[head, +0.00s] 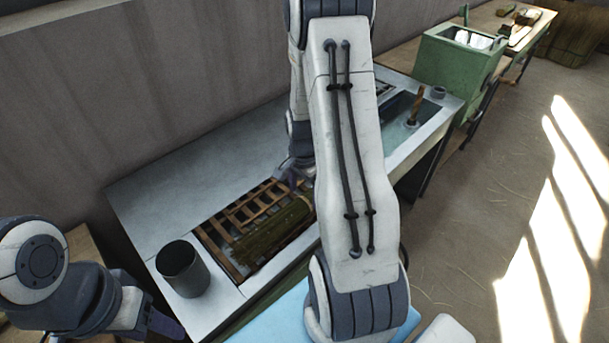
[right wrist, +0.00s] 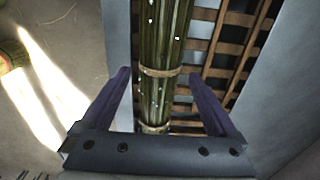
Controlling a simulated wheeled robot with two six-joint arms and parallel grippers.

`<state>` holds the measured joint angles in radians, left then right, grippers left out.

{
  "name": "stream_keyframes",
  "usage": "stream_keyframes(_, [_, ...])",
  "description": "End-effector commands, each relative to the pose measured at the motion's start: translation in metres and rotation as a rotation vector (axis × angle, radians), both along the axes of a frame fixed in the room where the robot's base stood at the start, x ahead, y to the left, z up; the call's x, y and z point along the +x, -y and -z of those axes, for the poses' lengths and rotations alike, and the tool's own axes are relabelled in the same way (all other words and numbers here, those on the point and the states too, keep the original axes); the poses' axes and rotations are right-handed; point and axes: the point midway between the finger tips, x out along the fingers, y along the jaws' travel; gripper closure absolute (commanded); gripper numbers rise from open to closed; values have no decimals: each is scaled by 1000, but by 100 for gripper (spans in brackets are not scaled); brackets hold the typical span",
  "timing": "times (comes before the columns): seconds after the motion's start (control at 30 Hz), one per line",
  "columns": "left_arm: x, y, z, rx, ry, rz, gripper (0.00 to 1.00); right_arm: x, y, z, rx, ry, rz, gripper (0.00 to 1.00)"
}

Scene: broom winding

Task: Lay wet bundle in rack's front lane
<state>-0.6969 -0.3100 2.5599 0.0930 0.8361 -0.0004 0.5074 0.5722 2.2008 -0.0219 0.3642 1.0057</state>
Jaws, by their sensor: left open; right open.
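The wet bundle (head: 272,228) is a long sheaf of green-brown stalks. It lies lengthwise along the front side of the slatted wooden rack (head: 229,213). In the right wrist view the bundle (right wrist: 165,48) has pale bindings and small bright water drops. My right gripper (right wrist: 160,78) is open, with its purple fingers on either side of the bundle and gaps showing on both sides. In the head view my right gripper (head: 294,176) is partly hidden behind my arm, as is the bundle's far end. My left gripper (head: 165,325) is open and empty at the lower left.
A dark metal cup (head: 182,269) stands on the bench (head: 150,190) left of the rack. A water basin (head: 399,128) with an upright wooden handle (head: 416,105) is at the right. A green bin (head: 455,62) stands beyond. The bench behind the rack is clear.

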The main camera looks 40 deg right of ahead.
Motion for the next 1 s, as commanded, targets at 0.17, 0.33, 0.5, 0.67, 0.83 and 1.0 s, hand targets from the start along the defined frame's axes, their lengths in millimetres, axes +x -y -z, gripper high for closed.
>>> stream_keyframes(0.17, [0,0,4,0,0,0,43,1,0,-41,-4,6,-1,6])
stream_keyframes(0.33, [0,0,5,0,0,0,43,1,0,-72,-3,5,-1,6])
stream_keyframes(0.5, [0,0,5,0,0,0,43,0,-1,-88,-1,2,-1,6])
stream_keyframes(0.67, [0,0,5,0,0,0,43,0,-1,-91,0,0,-1,6])
stream_keyframes(0.83, [0,0,5,0,0,0,43,5,-25,-98,0,5,-109,6])
stream_keyframes(1.0, [0,0,5,0,0,0,43,4,-117,-124,6,23,-554,6])
